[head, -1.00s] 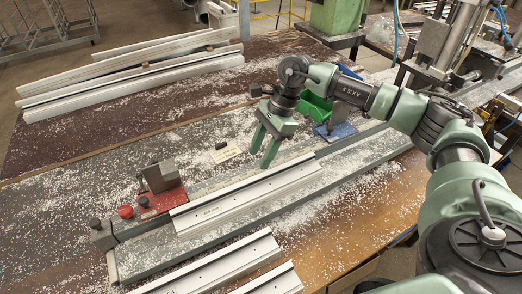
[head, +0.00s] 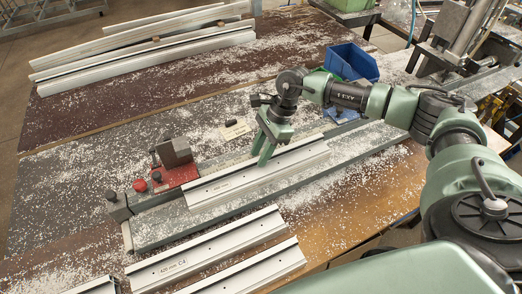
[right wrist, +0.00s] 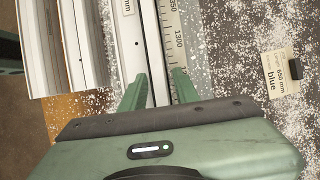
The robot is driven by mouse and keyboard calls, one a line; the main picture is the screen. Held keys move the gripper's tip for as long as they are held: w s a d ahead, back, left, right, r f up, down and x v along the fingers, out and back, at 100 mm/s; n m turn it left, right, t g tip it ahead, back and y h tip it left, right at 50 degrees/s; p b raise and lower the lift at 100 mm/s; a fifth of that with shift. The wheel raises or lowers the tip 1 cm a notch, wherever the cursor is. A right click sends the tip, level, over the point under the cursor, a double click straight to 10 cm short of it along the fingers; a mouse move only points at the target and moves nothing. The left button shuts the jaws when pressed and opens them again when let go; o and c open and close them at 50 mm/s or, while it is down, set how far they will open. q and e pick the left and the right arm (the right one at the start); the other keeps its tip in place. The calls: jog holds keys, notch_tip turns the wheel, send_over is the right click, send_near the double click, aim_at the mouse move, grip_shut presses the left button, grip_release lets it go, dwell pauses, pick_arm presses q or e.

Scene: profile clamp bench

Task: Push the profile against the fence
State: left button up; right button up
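The white profile (head: 225,187), marked 420 mm, lies lengthwise on the grey bench bed. It also shows in the right wrist view (right wrist: 127,45). A fence with a ruler strip (right wrist: 173,30) runs along its far side; I cannot tell whether they touch. My right gripper (head: 261,158) points down at the profile's far edge near its middle. In the right wrist view its fingers (right wrist: 157,88) are apart, one over the profile and the other over the ruler strip, with nothing visibly gripped. Whether the fingers touch the profile is unclear. My left gripper is not in view.
A red clamp (head: 176,175) stands at the profile's left end. Loose profiles (head: 205,250) lie in front, and more (head: 145,55) lie at the back left. A blue bin (head: 350,62) stands behind my right arm. A label card (head: 233,130) lies behind the fence. White chips litter the bench.

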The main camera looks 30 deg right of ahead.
grip_shut()
dwell(1.1)
jog(key=shift+o, duration=2.4)
grip_release()
